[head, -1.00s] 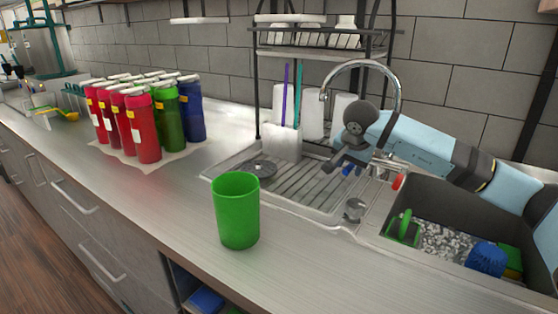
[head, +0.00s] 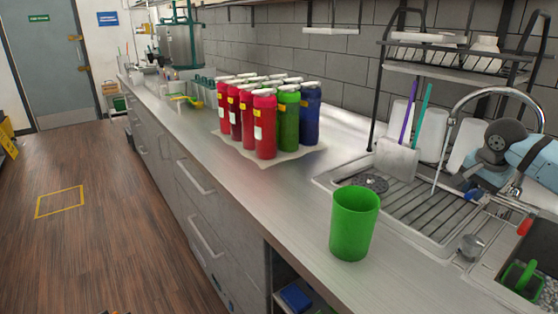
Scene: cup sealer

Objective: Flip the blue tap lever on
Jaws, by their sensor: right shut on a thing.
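The blue tap lever (head: 475,195) shows at the right, at the base of the curved chrome tap (head: 500,89). My right gripper (head: 470,182) reaches in from the right and is shut at the blue lever, which its fingers partly hide. The exact contact is too small to see. A thin pale line, looking like running water (head: 438,165), drops from the spout toward the drainboard. The red tap lever (head: 523,226) is to the right. My left gripper is not in view.
A green cup (head: 353,222) stands on the counter (head: 285,205) in front of the ribbed drainboard (head: 415,208). Several red, green and blue bottles (head: 265,125) stand farther left. A dark rack (head: 460,75) is behind the drainboard. The floor at left is clear.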

